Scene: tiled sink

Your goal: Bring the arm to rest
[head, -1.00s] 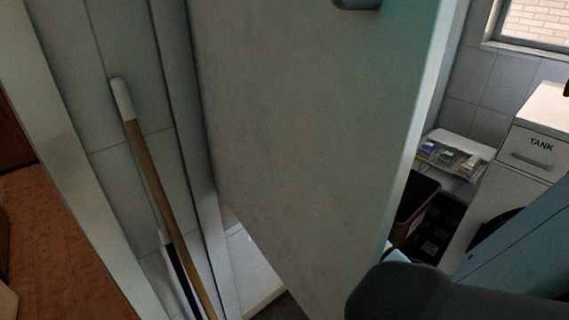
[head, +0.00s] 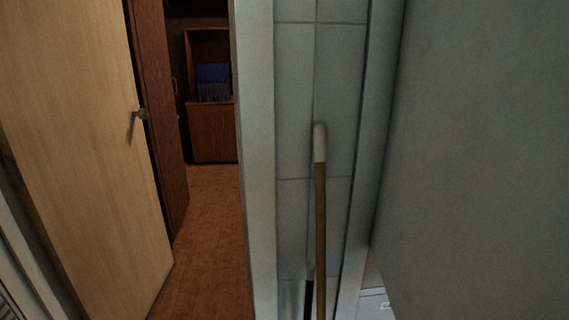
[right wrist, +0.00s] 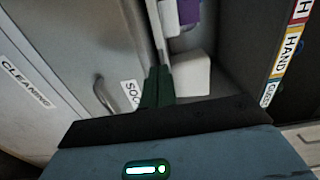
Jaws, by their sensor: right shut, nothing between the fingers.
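My right gripper (right wrist: 158,82) shows in the right wrist view, its dark green fingers together with nothing between them. Past the fingertips are a pale block (right wrist: 190,75) and grey cabinet fronts. Whether the fingers touch anything I cannot tell. Neither gripper nor arm shows in the head view.
In the head view a grey door panel (head: 475,170) fills the right side. A wooden pole (head: 320,230) leans on the tiled wall. Left of it, an open wooden door (head: 85,140) borders a clear brown floor (head: 205,240). A labelled cabinet (right wrist: 60,60) is close to my right wrist.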

